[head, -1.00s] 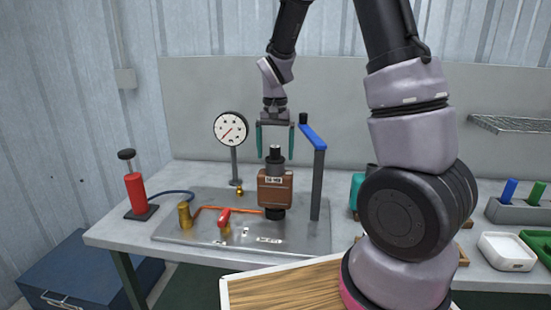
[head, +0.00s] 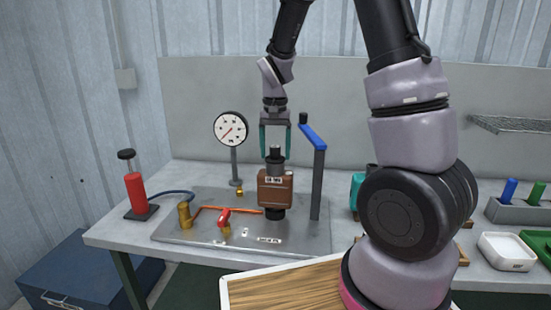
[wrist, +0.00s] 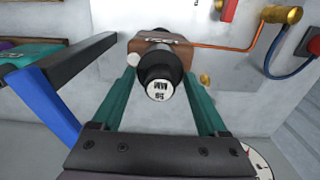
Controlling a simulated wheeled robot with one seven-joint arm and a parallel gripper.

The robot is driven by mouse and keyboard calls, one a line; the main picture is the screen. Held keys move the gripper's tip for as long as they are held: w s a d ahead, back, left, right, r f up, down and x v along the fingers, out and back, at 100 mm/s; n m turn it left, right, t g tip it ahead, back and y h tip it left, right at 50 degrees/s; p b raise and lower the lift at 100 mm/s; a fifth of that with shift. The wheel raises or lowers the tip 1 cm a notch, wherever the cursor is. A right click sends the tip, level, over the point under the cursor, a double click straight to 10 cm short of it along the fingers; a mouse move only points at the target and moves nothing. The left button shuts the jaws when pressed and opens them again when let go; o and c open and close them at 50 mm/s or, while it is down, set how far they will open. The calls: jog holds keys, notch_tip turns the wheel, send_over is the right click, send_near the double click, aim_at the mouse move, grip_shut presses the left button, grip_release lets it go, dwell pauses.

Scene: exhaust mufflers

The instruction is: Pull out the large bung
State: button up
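The muffler (head: 275,190) is a brown box with a small label, standing upright on the metal test plate (head: 240,242). A black cylindrical bung (head: 274,156) sits in its top; in the wrist view the bung (wrist: 160,72) shows a white printed end face. Another black piece (head: 275,213) is under the muffler. My gripper (head: 275,155) points down over the top bung, with its teal fingers on either side. In the wrist view my gripper (wrist: 162,82) shows gaps between both fingers and the bung, so it is open and not holding it.
A grey post with a blue arm (head: 313,137) stands close to the right of the gripper. A dial gauge (head: 231,129), a red-handled valve (head: 224,216) and a red pump (head: 136,190) are to the left. A white tray (head: 507,250) is at right.

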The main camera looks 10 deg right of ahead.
aim_at(275, 146)
grip_shut()
jog(key=shift+r, duration=3)
